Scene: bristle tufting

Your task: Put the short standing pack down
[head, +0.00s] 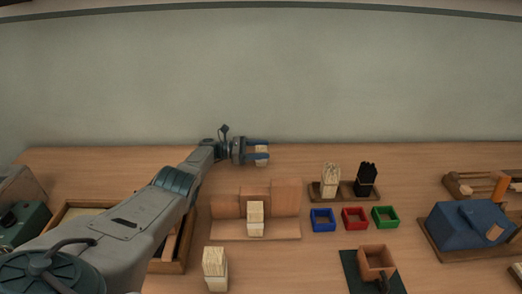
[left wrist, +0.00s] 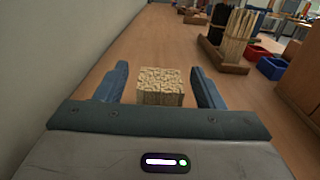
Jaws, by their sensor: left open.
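A short pale bristle pack (head: 261,155) stands upright on the table near the back wall. It also shows in the left wrist view (left wrist: 160,88), seen mostly from above, with a speckled top. My left gripper (head: 262,153) reaches in from the left and has its blue fingers on either side of this pack. In the left wrist view the fingers (left wrist: 165,85) are open, with a gap between each finger and the pack. My right gripper is not in either view.
A wooden stepped stand (head: 228,230) with a pale pack (head: 255,218) is in front of my left gripper. Another pack (head: 215,268) stands nearer. A holder (head: 345,193) with pale and black bundles is to the right, behind blue (head: 322,220), red (head: 355,218) and green (head: 385,217) frames.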

